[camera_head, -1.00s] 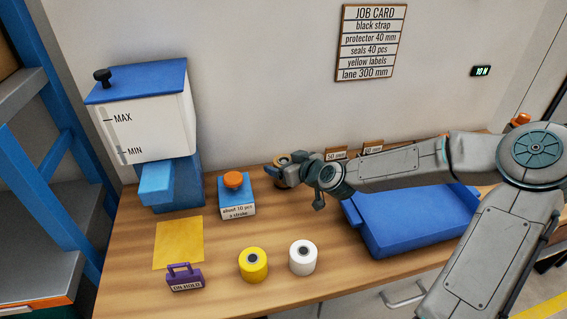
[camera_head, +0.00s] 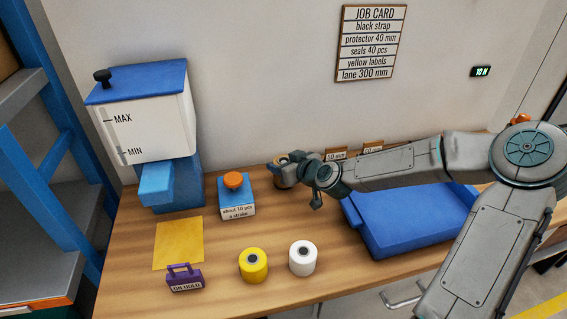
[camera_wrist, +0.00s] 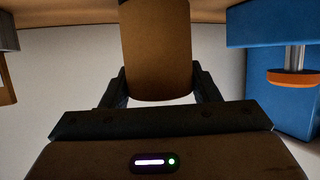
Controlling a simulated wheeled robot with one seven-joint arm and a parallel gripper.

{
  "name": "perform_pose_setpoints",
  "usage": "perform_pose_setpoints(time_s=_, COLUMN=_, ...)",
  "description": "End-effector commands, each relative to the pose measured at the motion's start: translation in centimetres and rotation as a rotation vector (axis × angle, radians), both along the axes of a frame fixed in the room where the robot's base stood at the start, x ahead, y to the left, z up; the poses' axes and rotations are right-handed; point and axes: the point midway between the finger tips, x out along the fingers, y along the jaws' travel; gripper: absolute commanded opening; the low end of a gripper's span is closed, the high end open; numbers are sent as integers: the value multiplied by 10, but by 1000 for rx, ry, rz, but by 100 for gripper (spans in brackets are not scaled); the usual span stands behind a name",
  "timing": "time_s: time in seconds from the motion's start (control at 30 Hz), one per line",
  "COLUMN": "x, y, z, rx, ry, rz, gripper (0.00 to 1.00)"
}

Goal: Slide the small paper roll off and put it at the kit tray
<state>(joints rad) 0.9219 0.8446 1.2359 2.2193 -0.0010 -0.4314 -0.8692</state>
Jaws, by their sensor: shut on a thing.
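A brown paper roll (camera_wrist: 157,50) fills the space between the two fingers of my gripper (camera_wrist: 160,88) in the wrist view. The fingers are shut on its sides. In the head view my gripper (camera_head: 284,172) is near the back of the bench, and only a small brown part of the roll (camera_head: 281,160) shows past it. Whether the roll is still around a post or clear of it cannot be told. A blue tray-like box (camera_head: 405,230), possibly the kit tray, lies right of my gripper, in front of my arm.
A blue dispenser with an orange knob (camera_head: 233,181) stands close left of my gripper. A yellow roll (camera_head: 253,265) and a white roll (camera_head: 302,258) stand in front. A purple hold tag (camera_head: 185,278) and yellow sheet (camera_head: 178,243) lie left. Small size signs (camera_head: 336,154) stand behind.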

Motion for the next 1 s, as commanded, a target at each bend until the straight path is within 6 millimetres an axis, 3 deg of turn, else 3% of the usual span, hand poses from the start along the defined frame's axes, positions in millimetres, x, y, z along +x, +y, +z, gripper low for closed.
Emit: perform_pose_setpoints(time_s=1.0, x=0, y=0, z=52, rx=0, ry=-1, rz=0, gripper=1)
